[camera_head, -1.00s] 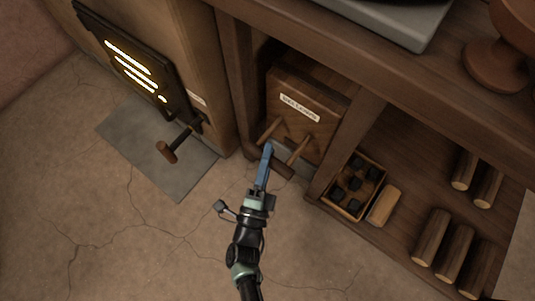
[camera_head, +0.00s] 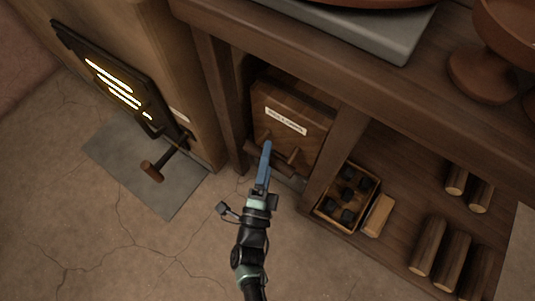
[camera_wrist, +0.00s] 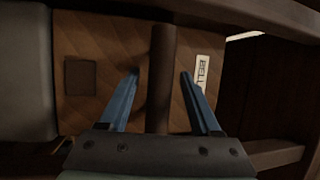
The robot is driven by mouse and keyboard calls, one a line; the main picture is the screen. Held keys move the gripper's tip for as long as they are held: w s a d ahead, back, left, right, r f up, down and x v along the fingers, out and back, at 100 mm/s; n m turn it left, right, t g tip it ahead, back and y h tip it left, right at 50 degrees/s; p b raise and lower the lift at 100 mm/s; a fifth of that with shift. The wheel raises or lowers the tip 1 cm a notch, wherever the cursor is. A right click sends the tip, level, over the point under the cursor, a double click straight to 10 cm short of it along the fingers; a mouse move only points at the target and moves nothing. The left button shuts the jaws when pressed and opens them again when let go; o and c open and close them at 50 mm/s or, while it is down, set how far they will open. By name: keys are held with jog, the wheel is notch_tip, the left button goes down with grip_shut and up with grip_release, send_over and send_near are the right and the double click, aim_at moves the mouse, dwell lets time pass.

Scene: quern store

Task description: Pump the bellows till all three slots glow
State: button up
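The bellows (camera_head: 312,143) is a wooden box with a white label, set in a bay under the bench. Its crossbar handle (camera_head: 283,170) stands on two rods at the front, close to the box. My gripper (camera_head: 267,146) is at the handle. In the wrist view the bar (camera_wrist: 162,50) runs between my two blue fingers (camera_wrist: 160,75), with a gap on each side, so the gripper is open. At left, the black stove door (camera_head: 150,88) has three slots (camera_head: 115,86), all glowing yellow-white, with a small bright spot below them.
A second handle (camera_head: 152,172) sticks out below the stove door, over a grey floor plate (camera_head: 175,200). Right of the bellows stand a box of black lumps (camera_head: 322,210), a pale block (camera_head: 378,216) and several logs (camera_head: 428,245). A bench post (camera_head: 335,155) borders the bay.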

jog(key=p+v, duration=0.3)
jog(key=v, duration=1)
jog(key=shift+w+a, duration=0.1)
